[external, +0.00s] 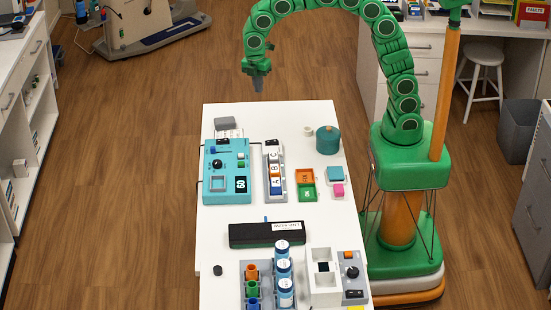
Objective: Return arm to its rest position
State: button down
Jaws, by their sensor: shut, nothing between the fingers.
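My green segmented arm (386,40) rises from its green and orange base at the right of the white table and arches over to the left. My gripper (258,82) hangs at the arm's end, pointing down, above the far edge of the table. It is shut and holds nothing. It is apart from everything on the table.
The white table (220,115) carries a teal device (228,160), a rack with lettered blocks (275,172), a teal round container (328,140), a black box (266,233) and several capped containers (284,270). A grey bin (517,130) and white stool (484,60) stand right.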

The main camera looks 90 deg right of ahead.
jog(key=s+f+m+g, duration=0.1)
jog(key=s+m, duration=1.1)
jog(key=s, duration=2.5)
jog(key=shift+s+d, duration=0.3)
jog(key=shift+s, duration=0.1)
